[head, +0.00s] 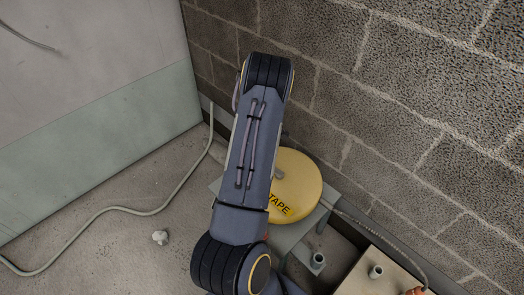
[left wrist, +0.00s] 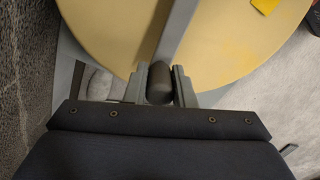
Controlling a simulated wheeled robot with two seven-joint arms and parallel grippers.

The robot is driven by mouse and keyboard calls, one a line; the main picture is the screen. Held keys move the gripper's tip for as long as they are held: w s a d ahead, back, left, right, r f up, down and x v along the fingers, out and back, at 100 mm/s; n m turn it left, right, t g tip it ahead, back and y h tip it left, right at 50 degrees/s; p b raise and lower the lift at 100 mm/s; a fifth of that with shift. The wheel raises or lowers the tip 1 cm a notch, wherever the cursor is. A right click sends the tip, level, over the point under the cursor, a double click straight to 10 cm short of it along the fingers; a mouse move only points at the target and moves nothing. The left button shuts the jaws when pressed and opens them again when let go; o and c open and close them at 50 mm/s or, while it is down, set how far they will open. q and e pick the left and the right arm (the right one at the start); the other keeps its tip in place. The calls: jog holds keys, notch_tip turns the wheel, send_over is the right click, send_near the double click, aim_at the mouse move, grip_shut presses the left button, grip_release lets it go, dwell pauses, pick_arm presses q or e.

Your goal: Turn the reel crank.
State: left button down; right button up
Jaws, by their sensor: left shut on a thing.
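The yellow reel (head: 305,183), marked "TAPE", sits by the block wall in the head view, partly covered by my left arm. Its yellow face (left wrist: 110,35) fills the upper part of the left wrist view. A grey crank arm (left wrist: 178,28) crosses this face and ends at a dark rounded crank handle (left wrist: 159,80). My left gripper (left wrist: 160,88) is shut on the crank handle, with one finger on each side of it. In the head view the crank handle and the left gripper are hidden behind my arm. My right gripper is in neither view.
A block wall (head: 420,110) rises close behind the reel. A light box (head: 365,282) stands at lower right. A rope-like line (head: 375,232) runs from the reel toward the lower right.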

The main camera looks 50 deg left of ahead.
pick_arm(q)
jog(key=shift+s, duration=0.2)
dwell(0.3)
jog(key=c, duration=1.2)
grip_release()
jog(key=shift+r+p, duration=1)
jog(key=shift+r, duration=2.9)
